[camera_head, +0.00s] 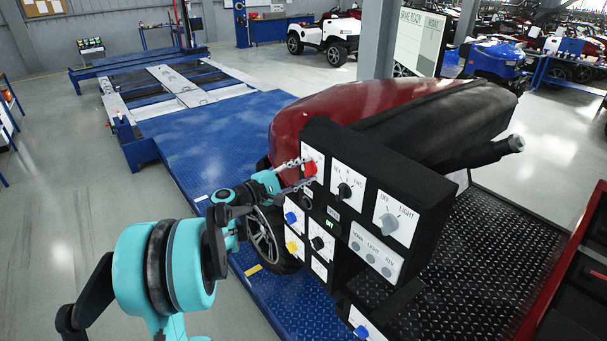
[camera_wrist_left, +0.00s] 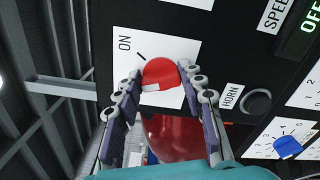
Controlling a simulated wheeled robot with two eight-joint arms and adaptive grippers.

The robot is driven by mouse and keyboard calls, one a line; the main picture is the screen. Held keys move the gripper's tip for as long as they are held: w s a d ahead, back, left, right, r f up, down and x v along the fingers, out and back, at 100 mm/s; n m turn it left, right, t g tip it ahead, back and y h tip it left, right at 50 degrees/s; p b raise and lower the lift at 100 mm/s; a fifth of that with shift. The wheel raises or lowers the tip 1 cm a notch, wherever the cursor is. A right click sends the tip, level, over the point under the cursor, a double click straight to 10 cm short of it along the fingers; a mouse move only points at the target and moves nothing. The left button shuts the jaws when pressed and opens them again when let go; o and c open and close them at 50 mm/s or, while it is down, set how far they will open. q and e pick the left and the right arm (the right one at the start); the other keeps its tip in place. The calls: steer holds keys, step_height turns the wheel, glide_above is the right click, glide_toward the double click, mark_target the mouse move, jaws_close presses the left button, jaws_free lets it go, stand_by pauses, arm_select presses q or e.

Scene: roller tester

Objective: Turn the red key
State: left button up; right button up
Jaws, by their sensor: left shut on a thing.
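The red key (camera_head: 310,169) sits on a white plate at the upper left of the black control panel (camera_head: 407,172). In the left wrist view the red key (camera_wrist_left: 160,74) shows close up, with the word ON and a short black mark on the plate beside it. My left gripper (camera_head: 300,171) reaches in from the left and is shut on the red key, one finger on each side. In the left wrist view its fingers (camera_wrist_left: 160,85) flank the key. The lower part of the key's plate is partly hidden by the fingers. My right gripper is not in view.
A red vehicle body (camera_head: 340,105) is right behind the panel. A blue platform (camera_head: 205,125) lies to the left.

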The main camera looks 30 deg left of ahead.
arm_select(q)
steer(key=m, duration=0.2)
steer(key=m+b, duration=0.1)
steer(key=m, duration=0.1)
steer(key=m+b, duration=0.1)
steer(key=shift+d+f+m, duration=0.1)
steer(key=shift+f+m, duration=0.15)
steer(key=shift+m, duration=0.15)
steer(key=m+b, duration=0.1)
steer(key=m, duration=0.4)
steer(key=shift+f+m, duration=0.1)
steer(key=shift+m, duration=0.2)
steer(key=o, duration=1.2)
steer(key=shift+c, duration=0.2)
steer(key=shift+s, duration=0.1)
steer(key=v, duration=1.2)
